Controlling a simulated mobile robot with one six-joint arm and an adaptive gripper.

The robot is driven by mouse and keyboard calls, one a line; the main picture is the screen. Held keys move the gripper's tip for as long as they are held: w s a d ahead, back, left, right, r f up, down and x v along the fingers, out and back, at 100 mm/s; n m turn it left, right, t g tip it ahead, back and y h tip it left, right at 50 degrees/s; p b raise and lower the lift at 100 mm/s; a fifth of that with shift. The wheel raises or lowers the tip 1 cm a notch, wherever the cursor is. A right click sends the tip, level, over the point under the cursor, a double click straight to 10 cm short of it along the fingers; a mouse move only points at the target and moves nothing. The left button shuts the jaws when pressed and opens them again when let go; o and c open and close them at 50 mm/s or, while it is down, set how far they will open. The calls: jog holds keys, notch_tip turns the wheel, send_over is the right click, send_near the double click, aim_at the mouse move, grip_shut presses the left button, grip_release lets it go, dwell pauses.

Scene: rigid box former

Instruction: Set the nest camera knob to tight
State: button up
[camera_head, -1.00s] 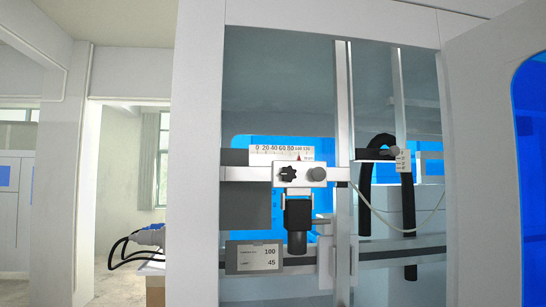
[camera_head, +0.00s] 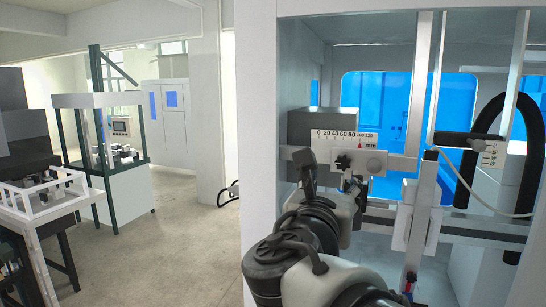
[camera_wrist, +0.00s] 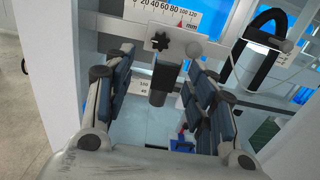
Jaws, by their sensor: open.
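A black star-shaped knob (camera_wrist: 160,41) and a round grey knob (camera_wrist: 193,50) sit side by side on a pale carriage, below a millimetre scale (camera_wrist: 150,8) with a red pointer. The black camera body (camera_wrist: 166,76) hangs below the star knob. The star knob appears beyond the fingertips; I see no contact. No tight marking is legible.
A second clamp with a small scale (camera_head: 488,152) and a thick black hose (camera_head: 530,120) stand to the right. A vertical metal rail (camera_head: 425,110) rises beside the carriage. The white cabinet post (camera_head: 258,110) borders the opening at left. Open floor (camera_head: 165,245) lies further left.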

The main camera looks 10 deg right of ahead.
aim_at(343, 163)
jog(key=p+x, duration=0.1)
jog(key=x, duration=1.4)
jog(key=shift+w+d+p, duration=0.25)
jog(key=shift+d+p, duration=0.1)
jog(key=shift+c, duration=0.6)
jog(key=shift+f, duration=0.1)
jog(key=c, duration=1)
